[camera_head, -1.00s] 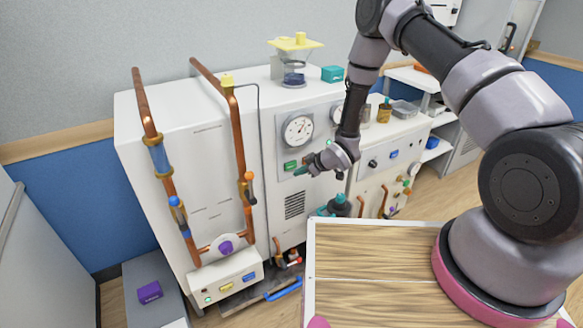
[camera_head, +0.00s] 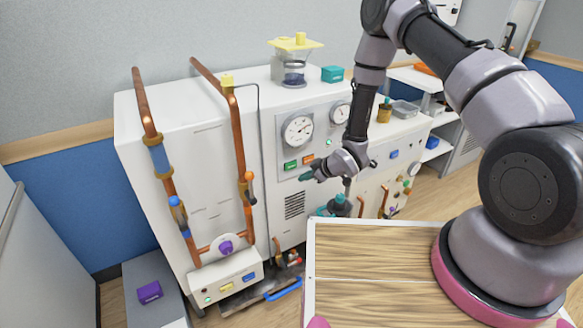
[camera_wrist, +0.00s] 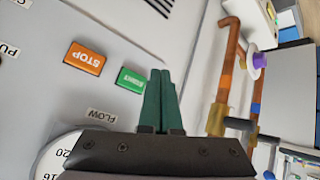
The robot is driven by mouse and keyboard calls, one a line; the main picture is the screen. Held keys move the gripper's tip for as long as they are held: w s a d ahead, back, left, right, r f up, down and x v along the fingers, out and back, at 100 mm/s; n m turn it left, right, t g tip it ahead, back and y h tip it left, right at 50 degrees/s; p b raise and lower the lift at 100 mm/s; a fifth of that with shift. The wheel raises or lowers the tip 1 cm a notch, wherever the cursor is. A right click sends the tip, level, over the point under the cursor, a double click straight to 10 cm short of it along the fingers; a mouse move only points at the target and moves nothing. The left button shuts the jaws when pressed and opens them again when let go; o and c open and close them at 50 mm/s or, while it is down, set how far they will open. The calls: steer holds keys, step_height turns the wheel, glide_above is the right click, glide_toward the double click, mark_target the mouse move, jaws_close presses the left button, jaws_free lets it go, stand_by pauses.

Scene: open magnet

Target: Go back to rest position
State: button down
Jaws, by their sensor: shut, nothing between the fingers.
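My gripper (camera_head: 307,176) is in front of the white machine's front panel, below its round gauge (camera_head: 298,130). In the wrist view its green fingers (camera_wrist: 159,100) are together with nothing between them. A green button (camera_wrist: 131,80) and an orange STOP button (camera_wrist: 84,58) are on the panel close beside the fingers. In the head view the green button (camera_head: 290,165) and the orange button (camera_head: 308,158) show just above the gripper. The fingers appear apart from both buttons.
Copper pipes (camera_head: 240,150) with valves stand on the machine's left front. A wooden-topped surface (camera_head: 370,265) lies below my arm. A purple block (camera_head: 149,292) sits on a grey box at lower left.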

steer(key=w+d+r+m+t+h, duration=0.15)
steer(key=d+r, duration=0.25)
steer(key=r, duration=0.5)
steer(key=w+d+r+m+h, duration=0.1)
steer(key=w+d+r+m, duration=0.2)
steer(key=r, duration=0.5)
steer(key=w+d+r+m+t+h, duration=0.1)
steer(key=w+d+r+h, duration=0.15)
steer(key=d+r, duration=0.45)
steer(key=s+d+r+m, duration=0.2)
steer(key=r, duration=0.4)
steer(key=s+d+r+m, duration=0.1)
steer(key=d+r, duration=0.1)
steer(key=r, duration=0.5)
steer(key=s+d+r+m, duration=0.2)
steer(key=s+r, duration=0.4)
steer(key=s, duration=0.3)
steer(key=s+d+r+m+g, duration=0.1)
steer(key=s+d+r+m, duration=0.2)
steer(key=s+r, duration=0.3)
steer(key=s+d+r+m, duration=0.2)
steer(key=s+r+m, duration=0.3)
steer(key=s, duration=0.9)
steer(key=shift+s+d+r, duration=0.2)
steer(key=shift+d+r, duration=0.2)
steer(key=shift+r, duration=0.05)
